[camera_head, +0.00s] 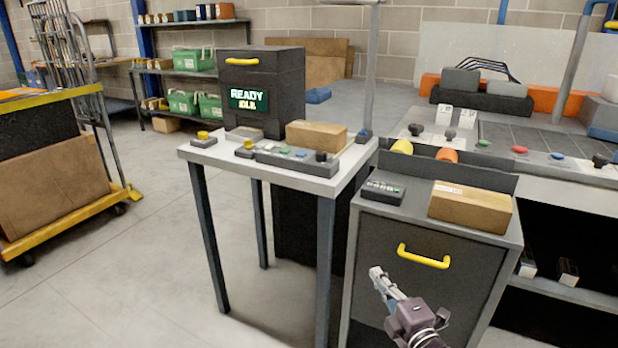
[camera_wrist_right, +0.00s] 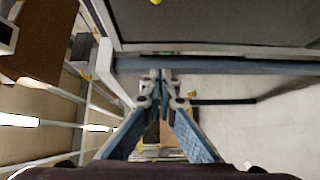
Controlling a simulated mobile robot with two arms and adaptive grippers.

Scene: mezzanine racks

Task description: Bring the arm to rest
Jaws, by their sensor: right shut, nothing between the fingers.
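My right gripper (camera_head: 378,275) is in the lower middle of the head view, in front of the grey drawer cabinet (camera_head: 378,247). It is below and to the left of the cabinet's yellow handle (camera_head: 423,256) and appears apart from it. In the right wrist view the fingertips (camera_wrist_right: 161,77) are together with nothing between them. A dark bar crosses just beyond the tips in that view. My left gripper is in neither view.
A grey-topped table (camera_head: 325,185) with a control strip (camera_head: 297,160) and a cardboard box (camera_head: 316,135) stands left of the cabinet. Another box (camera_head: 470,206) lies on the cabinet. A yellow-edged cart (camera_head: 60,227) stands at left. The floor between cart and table is clear.

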